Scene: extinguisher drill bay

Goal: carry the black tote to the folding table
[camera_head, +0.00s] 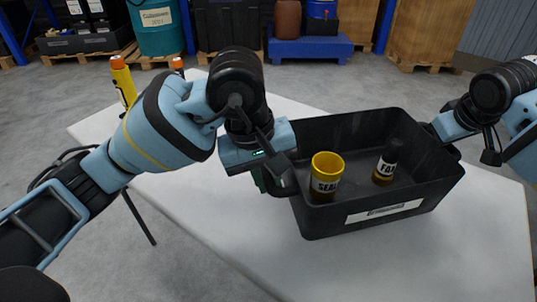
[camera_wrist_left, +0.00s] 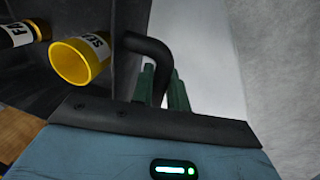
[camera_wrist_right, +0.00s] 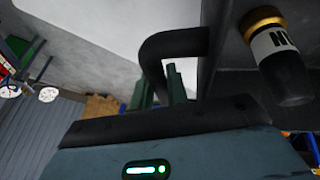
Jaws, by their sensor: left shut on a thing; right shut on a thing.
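The black tote (camera_head: 325,224) is over the white folding table (camera_head: 475,245); I cannot tell whether its base touches the top. It looks about level. Inside stand an open yellow cup (camera_head: 326,176) marked "SEA" and a dark, black-topped container (camera_head: 386,162) marked "FA". My left gripper (camera_head: 278,178) is shut on the tote's left handle, which shows in the left wrist view (camera_wrist_left: 150,50). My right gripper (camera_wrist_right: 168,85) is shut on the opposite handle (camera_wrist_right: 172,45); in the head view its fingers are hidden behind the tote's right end.
A yellow bottle with an orange top (camera_head: 124,82) stands by the table's far left corner, with another orange top beyond it, mostly hidden. Bare tabletop shows in front and right of the tote. A teal drum (camera_head: 158,28), blue pallet (camera_head: 310,48) and wooden crates (camera_head: 425,32) stand behind.

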